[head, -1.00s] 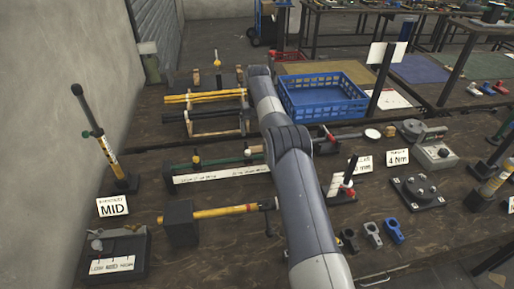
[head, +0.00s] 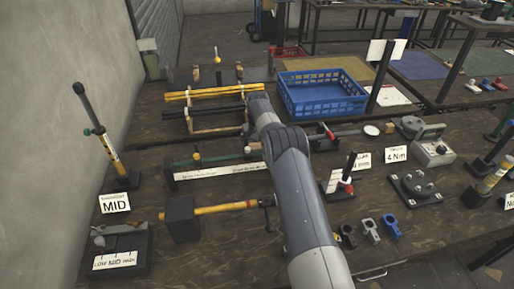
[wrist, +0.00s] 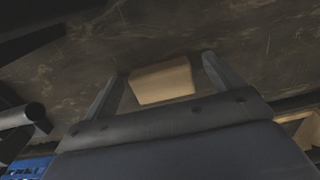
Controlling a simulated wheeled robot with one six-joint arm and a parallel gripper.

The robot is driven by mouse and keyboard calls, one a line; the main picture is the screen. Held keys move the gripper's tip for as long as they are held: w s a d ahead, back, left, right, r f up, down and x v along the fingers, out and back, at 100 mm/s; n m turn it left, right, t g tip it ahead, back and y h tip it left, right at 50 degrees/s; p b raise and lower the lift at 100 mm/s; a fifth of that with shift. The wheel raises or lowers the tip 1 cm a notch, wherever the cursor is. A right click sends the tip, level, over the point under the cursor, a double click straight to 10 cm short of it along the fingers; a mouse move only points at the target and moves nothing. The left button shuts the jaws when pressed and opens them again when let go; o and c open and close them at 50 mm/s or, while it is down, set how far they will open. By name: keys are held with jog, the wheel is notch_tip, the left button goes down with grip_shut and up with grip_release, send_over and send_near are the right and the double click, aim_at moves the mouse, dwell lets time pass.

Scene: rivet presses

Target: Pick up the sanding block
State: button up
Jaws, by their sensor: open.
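A tan block (wrist: 162,84), which looks like the sanding block, rests on the dark worn bench top in the wrist view. My gripper (wrist: 165,72) is open, with one finger on each side of the block. The block shows between the fingers, with a gap on both sides. I cannot tell how far below the fingertips it is. In the head view my arm hides both the gripper and the block.
In the head view a blue crate (head: 322,97) stands right of my arm's far end, and a rack with yellow bars (head: 200,95) stands left. A dark cylindrical part (wrist: 22,116) is left in the wrist view. A light wooden piece (wrist: 303,130) is at right.

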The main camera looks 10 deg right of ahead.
aim_at(257, 147)
jog(key=shift+c, duration=0.2)
jog(key=c, duration=1)
jog(key=shift+r, duration=0.1)
jog(key=shift+c, duration=0.2)
notch_tip(257, 147, up, 10)
jog(key=b, duration=0.1)
